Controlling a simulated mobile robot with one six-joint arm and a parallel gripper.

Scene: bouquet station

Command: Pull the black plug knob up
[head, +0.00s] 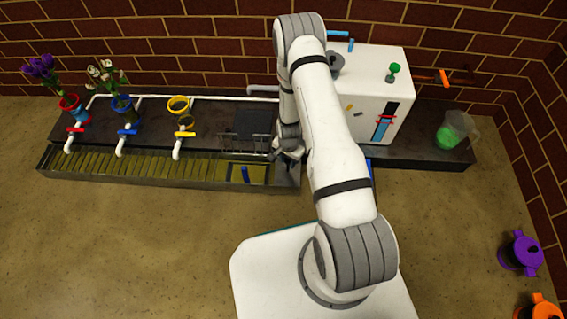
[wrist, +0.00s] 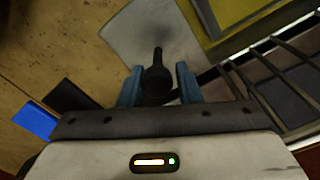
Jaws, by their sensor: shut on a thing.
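The black plug knob (wrist: 157,80) stands between the blue fingertips of my gripper (wrist: 158,86) in the wrist view, with its thin stem pointing up the picture. My gripper is shut on it. In the head view my gripper (head: 289,152) is at the right end of the long trough, partly behind my arm, and the knob is hidden there. Whether the knob is raised or seated cannot be told.
A wire rack (wrist: 285,75) is close on the right of my gripper. A metal trough (head: 120,172) with taps and coloured vases runs left. A white tank (head: 375,75) stands behind my arm, and a jug (head: 455,130) stands right.

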